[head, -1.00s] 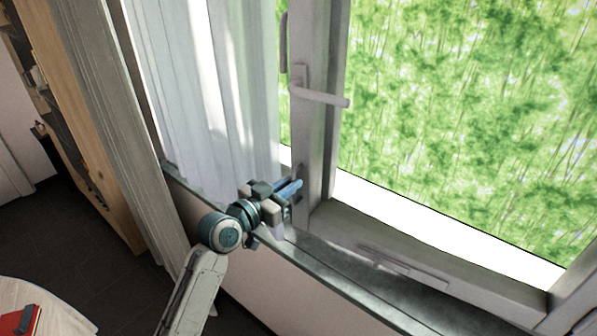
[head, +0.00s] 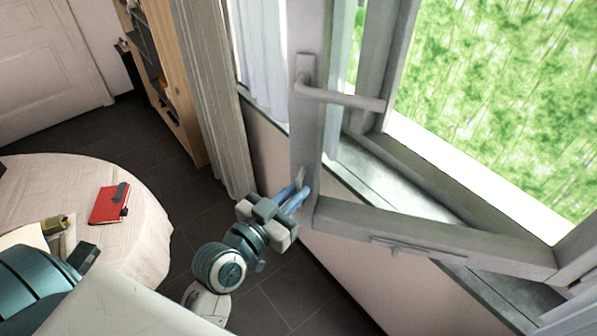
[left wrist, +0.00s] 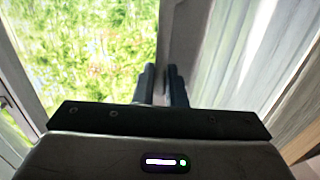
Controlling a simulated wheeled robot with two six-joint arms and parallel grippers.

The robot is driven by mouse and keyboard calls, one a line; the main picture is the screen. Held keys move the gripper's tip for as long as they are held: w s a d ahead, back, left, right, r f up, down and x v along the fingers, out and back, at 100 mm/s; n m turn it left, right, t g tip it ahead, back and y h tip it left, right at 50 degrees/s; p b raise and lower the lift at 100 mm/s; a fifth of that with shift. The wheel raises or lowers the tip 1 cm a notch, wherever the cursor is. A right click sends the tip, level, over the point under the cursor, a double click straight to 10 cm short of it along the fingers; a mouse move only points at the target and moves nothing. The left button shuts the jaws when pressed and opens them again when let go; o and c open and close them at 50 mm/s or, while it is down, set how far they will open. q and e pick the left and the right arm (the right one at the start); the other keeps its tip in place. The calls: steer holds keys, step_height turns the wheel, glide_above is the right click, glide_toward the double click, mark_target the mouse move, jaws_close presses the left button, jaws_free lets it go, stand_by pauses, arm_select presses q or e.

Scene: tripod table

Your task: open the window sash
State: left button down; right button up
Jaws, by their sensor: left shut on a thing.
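The grey window sash (head: 304,135) stands ajar, its free edge swung into the room and away from the frame. Its handle (head: 340,98) points sideways to the right. My left gripper (head: 299,190) is shut on the sash's free edge near the bottom corner, well below the handle. In the left wrist view the two dark fingers (left wrist: 162,86) sit on either side of the sash edge (left wrist: 165,40). The exact contact is partly hidden by the fingers. My right gripper is not in view.
The fixed frame and sill (head: 440,190) lie behind the sash, with greenery outside. A curtain (head: 215,90) and wooden shelf (head: 170,90) stand left. A round table (head: 140,215) with a red book (head: 108,206) is at lower left. Dark floor lies between table and window wall.

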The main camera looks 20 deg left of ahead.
arm_select(q)
steer(key=shift+s+d+p, duration=0.1)
steer(key=shift+s+d, duration=0.1)
steer(key=shift+s, duration=0.7)
steer(key=shift+s+d+p, duration=0.15)
steer(key=shift+s+d, duration=0.1)
steer(key=shift+s, duration=0.65)
steer(key=shift+s+d+p, duration=0.1)
steer(key=shift+s+d, duration=0.1)
steer(key=shift+s, duration=0.7)
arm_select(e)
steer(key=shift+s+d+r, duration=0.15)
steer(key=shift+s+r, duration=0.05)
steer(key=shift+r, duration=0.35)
arm_select(q)
steer(key=c, duration=1.8)
jaws_free()
steer(key=o, duration=0.3)
steer(key=shift+w+d, duration=0.1)
steer(key=shift+d, duration=0.05)
steer(key=p+v, duration=0.3)
steer(key=v, duration=0.7)
steer(key=shift+s, duration=0.3)
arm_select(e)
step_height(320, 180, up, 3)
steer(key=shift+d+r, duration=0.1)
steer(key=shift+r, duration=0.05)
arm_select(q)
steer(key=shift+c, duration=0.4)
